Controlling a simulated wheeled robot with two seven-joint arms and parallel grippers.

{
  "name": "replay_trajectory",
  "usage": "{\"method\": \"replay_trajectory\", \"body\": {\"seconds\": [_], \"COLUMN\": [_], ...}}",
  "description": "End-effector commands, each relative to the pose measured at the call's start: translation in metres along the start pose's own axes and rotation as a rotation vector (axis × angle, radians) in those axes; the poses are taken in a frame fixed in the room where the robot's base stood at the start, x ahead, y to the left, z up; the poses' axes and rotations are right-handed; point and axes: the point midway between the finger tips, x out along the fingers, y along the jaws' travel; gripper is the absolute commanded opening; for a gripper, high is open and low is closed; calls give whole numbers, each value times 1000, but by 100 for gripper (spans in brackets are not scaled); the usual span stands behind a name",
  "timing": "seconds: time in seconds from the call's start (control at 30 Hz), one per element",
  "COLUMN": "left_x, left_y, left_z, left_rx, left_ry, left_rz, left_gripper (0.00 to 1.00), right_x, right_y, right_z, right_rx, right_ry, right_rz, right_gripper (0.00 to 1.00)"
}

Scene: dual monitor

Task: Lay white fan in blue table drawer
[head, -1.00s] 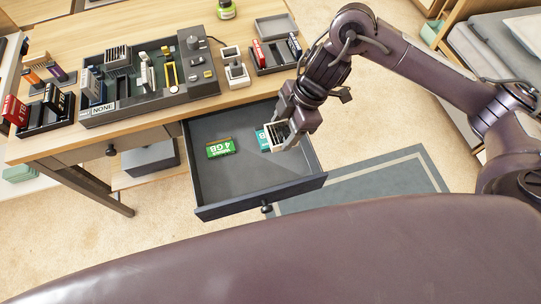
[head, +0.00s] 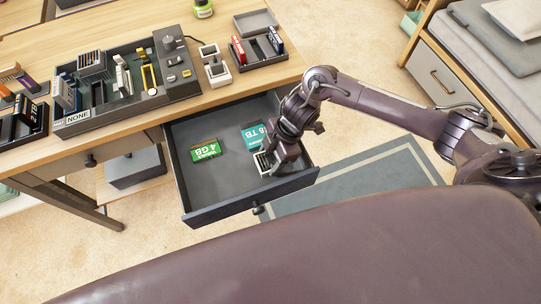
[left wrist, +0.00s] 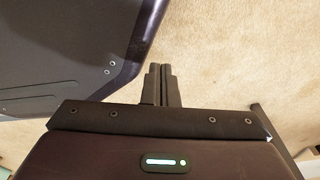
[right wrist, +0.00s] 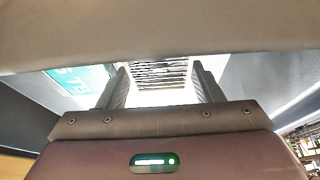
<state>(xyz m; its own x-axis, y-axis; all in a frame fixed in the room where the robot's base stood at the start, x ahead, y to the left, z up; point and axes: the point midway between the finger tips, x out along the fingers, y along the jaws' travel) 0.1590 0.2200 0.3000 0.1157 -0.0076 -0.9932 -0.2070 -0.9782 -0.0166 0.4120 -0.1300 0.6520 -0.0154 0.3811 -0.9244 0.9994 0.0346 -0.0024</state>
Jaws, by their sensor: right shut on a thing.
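The white fan (head: 263,163), a small block with a dark slatted grille, is between the fingers of my right gripper (head: 275,160), low inside the right part of the open table drawer (head: 222,184). My right gripper is shut on it; the fan also shows between the fingers in the right wrist view (right wrist: 160,75). Whether the fan touches the drawer floor I cannot tell. The drawer looks dark grey-blue and is pulled out from the table. My left gripper (left wrist: 160,72) is shut and empty over the carpet in the left wrist view.
A green 4 GB module (head: 204,149) and a teal module (head: 253,137) lie in the drawer. A dark case labelled NONE (head: 125,108), a rack (head: 258,55) and other parts stand on the wooden tabletop (head: 225,92). The drawer's front middle is clear.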

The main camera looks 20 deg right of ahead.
Motion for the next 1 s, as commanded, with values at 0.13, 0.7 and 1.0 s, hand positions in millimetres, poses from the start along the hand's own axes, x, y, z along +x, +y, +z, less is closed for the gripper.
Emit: {"method": "replay_trajectory", "body": {"seconds": [0.13,0.7,1.0], "left_x": [-1,-2,-3], "left_y": [0,0,0], "left_z": [-2,0,18], "left_rx": [-1,-1,1], "left_ry": [4,-1,-12], "left_rz": [0,0,1], "left_gripper": [0,0,0], "right_x": [-1,-3,-57], "right_y": [0,1,2], "right_z": [-1,-1,0], "right_rx": [-1,0,-1], "right_ry": [0,0,-2], "right_rz": [1,2,5], "right_gripper": [36,68,68]}}
